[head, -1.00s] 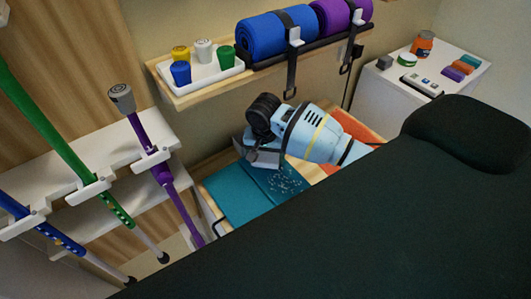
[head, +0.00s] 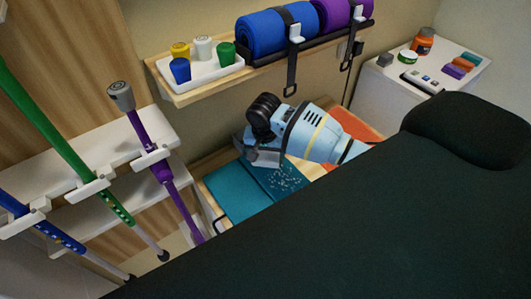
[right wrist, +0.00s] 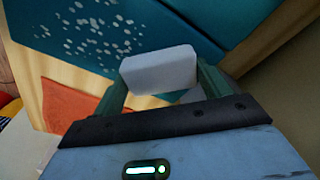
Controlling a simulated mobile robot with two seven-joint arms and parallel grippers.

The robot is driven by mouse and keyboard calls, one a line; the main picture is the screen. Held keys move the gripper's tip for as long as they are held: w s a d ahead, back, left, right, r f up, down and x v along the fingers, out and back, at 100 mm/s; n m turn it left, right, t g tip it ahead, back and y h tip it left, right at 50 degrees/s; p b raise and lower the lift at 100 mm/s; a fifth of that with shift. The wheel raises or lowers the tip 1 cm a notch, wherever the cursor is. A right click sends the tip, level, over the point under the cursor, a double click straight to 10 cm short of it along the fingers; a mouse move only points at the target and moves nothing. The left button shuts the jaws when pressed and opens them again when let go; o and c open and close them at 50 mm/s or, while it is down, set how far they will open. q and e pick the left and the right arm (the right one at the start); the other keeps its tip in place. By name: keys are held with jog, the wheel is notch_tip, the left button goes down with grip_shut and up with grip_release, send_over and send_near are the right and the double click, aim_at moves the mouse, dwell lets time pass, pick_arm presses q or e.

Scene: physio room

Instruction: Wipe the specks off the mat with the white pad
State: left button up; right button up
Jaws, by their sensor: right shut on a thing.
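The teal mat (head: 232,194) lies on a low wooden surface in the head view, and it also shows in the right wrist view (right wrist: 165,35). Pale specks (head: 287,180) are scattered on the mat; in the right wrist view the specks (right wrist: 90,28) cluster at upper left. My right gripper (head: 262,158) is over the mat's back part. In the right wrist view it is shut on the white pad (right wrist: 160,70), held between its two fingers beside the specks. Whether the pad touches the mat I cannot tell. My left gripper is not in view.
A dark padded bench (head: 330,220) fills the front right. A wall shelf (head: 185,97) with cups and rolled mats is above. An orange piece (right wrist: 80,105) lies near the mat.

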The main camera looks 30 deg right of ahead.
aim_at(284, 183)
jog(key=shift+f, duration=0.6)
jog(key=shift+s, duration=0.15)
jog(key=shift+s+d, duration=0.1)
jog(key=shift+s, duration=1.6)
jog(key=shift+s, duration=0.1)
jog(key=shift+s+d+f, duration=0.1)
jog(key=shift+s, duration=0.8)
jog(key=shift+s+d+f, duration=0.1)
jog(key=shift+s, duration=0.8)
jog(key=shift+s, duration=0.85)
jog(key=shift+s+d, duration=0.1)
jog(key=shift+s, duration=0.9)
jog(key=shift+s, duration=0.1)
